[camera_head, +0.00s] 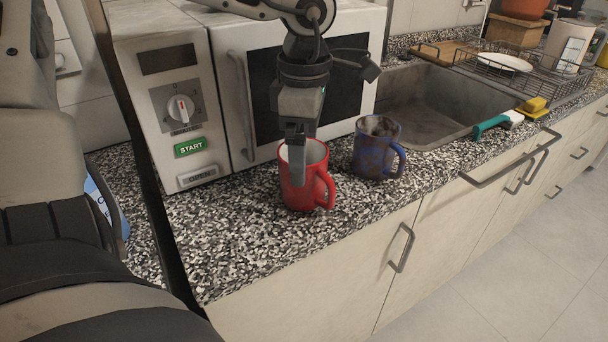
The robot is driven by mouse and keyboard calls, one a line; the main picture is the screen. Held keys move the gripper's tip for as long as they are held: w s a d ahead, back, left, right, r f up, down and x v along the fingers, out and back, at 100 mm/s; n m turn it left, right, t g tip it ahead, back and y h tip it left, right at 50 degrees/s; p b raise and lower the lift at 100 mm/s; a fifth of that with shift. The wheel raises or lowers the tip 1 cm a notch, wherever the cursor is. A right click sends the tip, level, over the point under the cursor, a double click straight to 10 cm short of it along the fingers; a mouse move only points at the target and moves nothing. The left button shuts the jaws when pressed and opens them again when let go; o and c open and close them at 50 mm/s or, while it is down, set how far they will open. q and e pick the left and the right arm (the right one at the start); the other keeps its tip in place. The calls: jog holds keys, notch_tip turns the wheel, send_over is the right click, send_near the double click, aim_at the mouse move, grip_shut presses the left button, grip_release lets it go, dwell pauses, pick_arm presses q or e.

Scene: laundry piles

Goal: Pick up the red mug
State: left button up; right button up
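The red mug (319,180) stands upright on the speckled counter, in front of the microwave, with its handle to the right. My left gripper (298,165) points straight down at the mug. One grey finger overlaps the mug's rim and front wall in the view. The other finger is hidden, so I cannot tell whether the gripper is open or closed on the rim. My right gripper is not in view.
A blue and brown mug (376,150) stands close to the right of the red mug. A white microwave (190,110) is behind. A sink (440,105) and a wire dish rack (530,72) are further right. The counter (250,240) is clear in front.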

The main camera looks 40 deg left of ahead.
pick_arm(q)
jog(key=shift+s+f+p, duration=0.1)
jog(key=shift+f+p, duration=0.2)
jog(key=shift+f, duration=2.35)
jog(key=c, duration=1.4)
jog(key=shift+r, duration=0.1)
